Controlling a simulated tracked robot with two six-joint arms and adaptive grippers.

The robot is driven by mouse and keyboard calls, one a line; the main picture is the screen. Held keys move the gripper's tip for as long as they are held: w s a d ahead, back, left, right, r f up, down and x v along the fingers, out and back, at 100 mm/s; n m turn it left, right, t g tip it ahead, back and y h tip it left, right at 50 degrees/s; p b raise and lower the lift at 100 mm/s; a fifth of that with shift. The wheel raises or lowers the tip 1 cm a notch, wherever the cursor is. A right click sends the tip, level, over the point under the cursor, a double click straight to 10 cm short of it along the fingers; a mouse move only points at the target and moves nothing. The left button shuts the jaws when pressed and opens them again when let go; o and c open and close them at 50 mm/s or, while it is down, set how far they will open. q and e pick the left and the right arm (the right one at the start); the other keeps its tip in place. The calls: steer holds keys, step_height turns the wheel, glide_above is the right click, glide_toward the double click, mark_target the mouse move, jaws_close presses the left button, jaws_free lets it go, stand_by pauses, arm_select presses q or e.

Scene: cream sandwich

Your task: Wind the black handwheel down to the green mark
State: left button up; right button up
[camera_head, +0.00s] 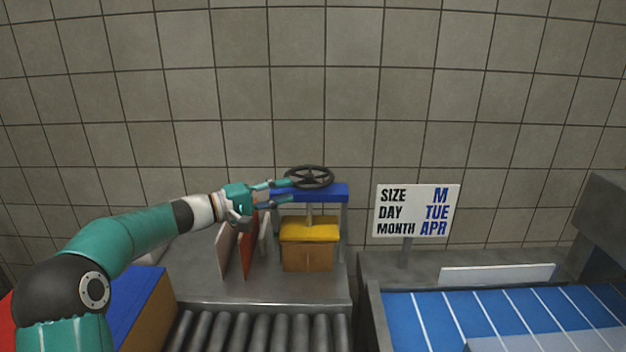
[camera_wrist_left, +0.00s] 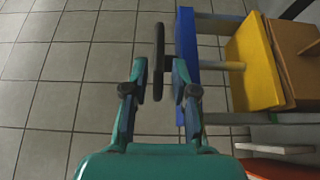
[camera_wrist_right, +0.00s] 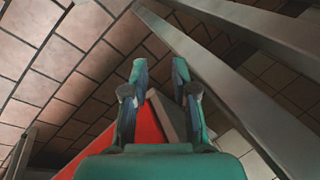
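The black handwheel (camera_head: 309,176) lies flat on top of a blue press frame (camera_head: 322,191). Its screw runs down to a yellow plate (camera_head: 310,230) over a brown block (camera_head: 307,257). My left gripper (camera_head: 285,191) is at the wheel's left side. In the left wrist view the wheel (camera_wrist_left: 158,62) appears edge-on between the two spread fingers (camera_wrist_left: 160,78), with a gap to the left finger; contact on the right is unclear. My right gripper (camera_wrist_right: 160,72) is open and empty, outside the head view. I cannot make out a green mark.
Upright panels, one red (camera_head: 248,245), stand left of the press. A roller conveyor (camera_head: 255,333) is in front. A sign (camera_head: 416,211) and a blue striped surface (camera_head: 480,320) are at right. A blue-topped box (camera_head: 135,298) sits by my left arm.

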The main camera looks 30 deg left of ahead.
mark_target(312, 184)
arm_select(q)
steer(key=p+x, duration=0.2)
steer(key=x, duration=0.6)
steer(key=shift+f, duration=0.1)
jaws_close()
